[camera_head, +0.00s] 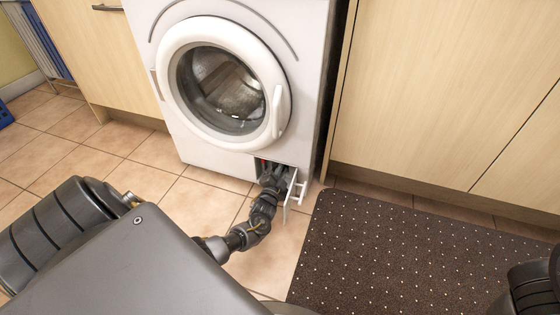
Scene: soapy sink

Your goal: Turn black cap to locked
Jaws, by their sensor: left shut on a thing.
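A white washing machine (214,150) stands against the cabinets, with a small open compartment low on its front right. My left gripper (270,174) reaches into this compartment and is shut on the black cap. The cap cannot be told apart from the dark fingers, so its turn position cannot be read. A small red part (262,163) shows beside the fingers inside the opening. My right gripper is out of view; only a dark part of that arm shows at the lower right corner.
The compartment's white flap (291,194) stands open just right of my left gripper. The round door (222,84) above is closed. A dark dotted mat (400,255) lies on the tiled floor to the right. Wooden cabinets (430,90) flank the machine.

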